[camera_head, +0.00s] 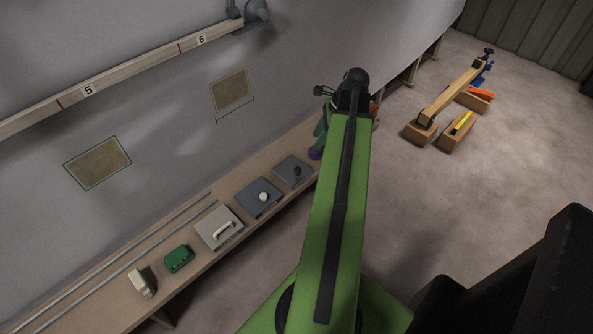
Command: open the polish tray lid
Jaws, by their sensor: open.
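Three flat trays with lids stand in a row on the bench along the hull wall. One is light grey with a pale bar handle (219,230), one is blue-grey with a white round knob (258,197), and one is darker grey with a dark knob (292,170). All three lids look shut. I cannot tell which is the polish tray, as no label is readable. My green arm reaches up the middle of the view, right of the trays. My gripper is not visible; the arm hides whatever is beyond its elbow.
The bench (100,316) also holds a green block (179,258), a cream block-like tool (142,282) and long thin rods (135,262). A small green and purple item (316,153) shows beside my arm. Wooden blocks with a beam (452,94) stand on the floor at right.

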